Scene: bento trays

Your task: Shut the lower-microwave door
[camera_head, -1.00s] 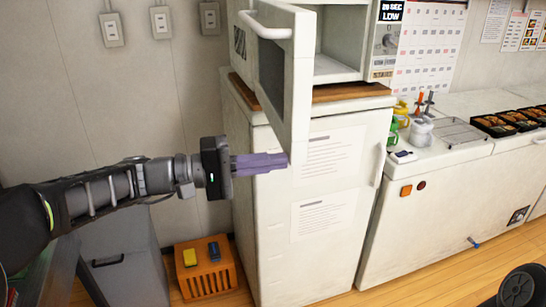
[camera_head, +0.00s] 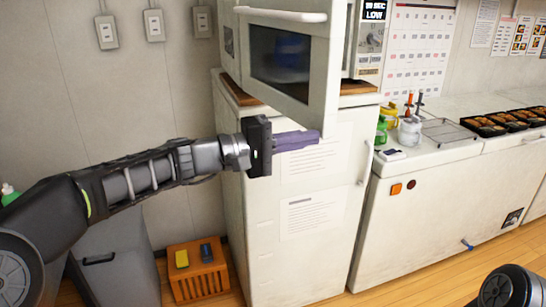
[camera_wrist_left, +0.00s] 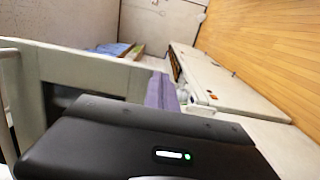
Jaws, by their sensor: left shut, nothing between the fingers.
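The lower microwave's white door (camera_head: 330,60) is partly open, with a dark window and a white bar handle (camera_head: 280,15) along its top. The microwave body (camera_head: 365,45) stands behind it, mostly hidden by the door. My left gripper (camera_head: 318,136) is shut and empty, its purple fingers by the door's lower right corner. I cannot tell whether they touch it. In the left wrist view, the purple fingers (camera_wrist_left: 160,92) show beside the pale door edge (camera_wrist_left: 80,68). Only a dark round part of my right arm shows at the lower right; its gripper is out of view.
The microwave stands on a wooden board (camera_head: 240,92) on a white fridge (camera_head: 300,255). To the right, a white counter (camera_head: 420,165) holds bottles, a wire rack (camera_head: 447,130) and several food trays (camera_head: 505,117). An orange crate (camera_head: 197,270) sits on the floor.

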